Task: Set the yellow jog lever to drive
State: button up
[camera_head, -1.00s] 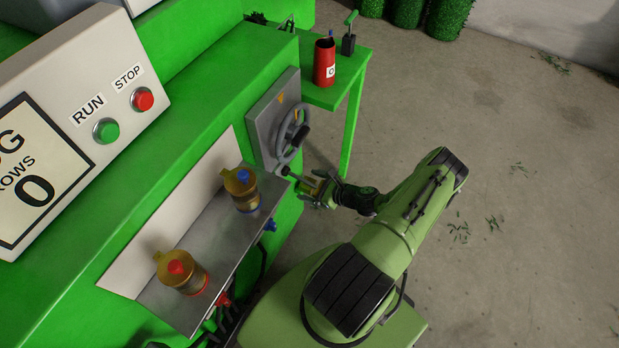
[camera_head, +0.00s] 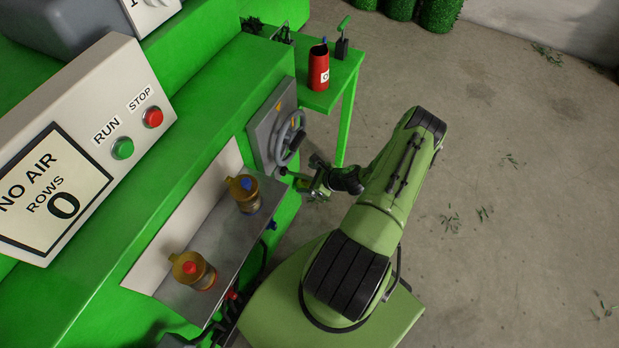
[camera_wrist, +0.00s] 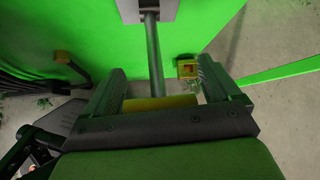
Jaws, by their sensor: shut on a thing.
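The jog lever is a grey metal rod with a yellow grip (camera_wrist: 160,103), seen in the wrist view. Its rod (camera_wrist: 153,55) runs up to a grey housing at the top of that view. In the head view the lever rod (camera_head: 292,175) sticks out below the grey handwheel box (camera_head: 262,137), and its grip is mostly hidden by my gripper. My gripper (camera_head: 315,186) is at the lever's outer end. In the wrist view my gripper (camera_wrist: 160,88) has a finger on each side of the yellow grip and is shut on it. No lever position marks are readable.
A handwheel (camera_head: 290,138) sits just above the lever. A metal shelf (camera_head: 222,245) with two amber pots stands left of my arm. A panel screen (camera_head: 50,190) reads "NO AIR ROWS 0". A green side table (camera_head: 325,95) holds a red can (camera_head: 318,70). Floor at right is open.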

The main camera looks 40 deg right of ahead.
jog(key=shift+a, duration=0.1)
jog(key=o, duration=1.2)
jog(key=p+v, duration=0.2)
jog(key=v, duration=1.4)
jog(key=shift+w, duration=0.1)
